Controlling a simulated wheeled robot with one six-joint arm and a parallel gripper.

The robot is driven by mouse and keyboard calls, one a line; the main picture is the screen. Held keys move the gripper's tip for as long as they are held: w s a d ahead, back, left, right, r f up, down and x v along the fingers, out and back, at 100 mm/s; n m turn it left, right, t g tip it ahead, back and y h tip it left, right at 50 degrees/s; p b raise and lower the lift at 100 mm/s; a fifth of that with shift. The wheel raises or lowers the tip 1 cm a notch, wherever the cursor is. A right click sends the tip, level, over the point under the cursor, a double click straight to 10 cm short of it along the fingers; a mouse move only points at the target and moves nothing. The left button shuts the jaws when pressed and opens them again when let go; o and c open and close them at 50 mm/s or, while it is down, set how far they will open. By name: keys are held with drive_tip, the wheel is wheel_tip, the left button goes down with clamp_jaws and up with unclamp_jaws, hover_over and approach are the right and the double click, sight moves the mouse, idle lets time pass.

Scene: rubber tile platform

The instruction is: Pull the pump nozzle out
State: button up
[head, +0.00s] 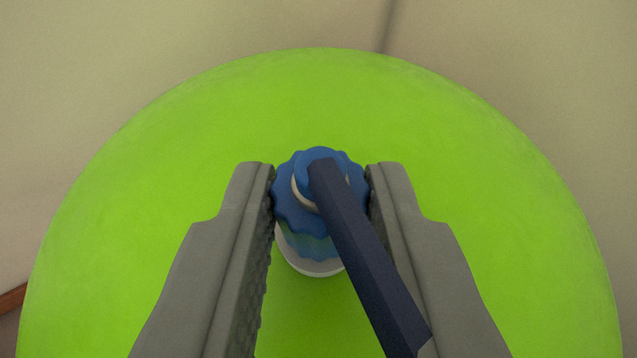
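The pump nozzle (367,252) is a long dark navy spout. It starts on top of a blue scalloped collar (292,205) with a pale ring and runs down and right towards me, passing in front of my right finger. My gripper (320,190) has one grey finger on each side of the collar. Both fingertips meet its sides with no visible gap, so it looks shut on the collar.
The bottle is seen against a large, round, bright green surface (170,190), otherwise bare. Beige tile floor (90,60) with a dark seam lies beyond it. A reddish-brown edge (12,298) shows at the far left.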

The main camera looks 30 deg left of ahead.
clamp_jaws()
drive_tip(key=shift+c, duration=0.3)
unclamp_jaws()
clamp_jaws()
drive_tip(key=shift+r, duration=0.4)
drive_tip(key=shift+r, duration=2.55)
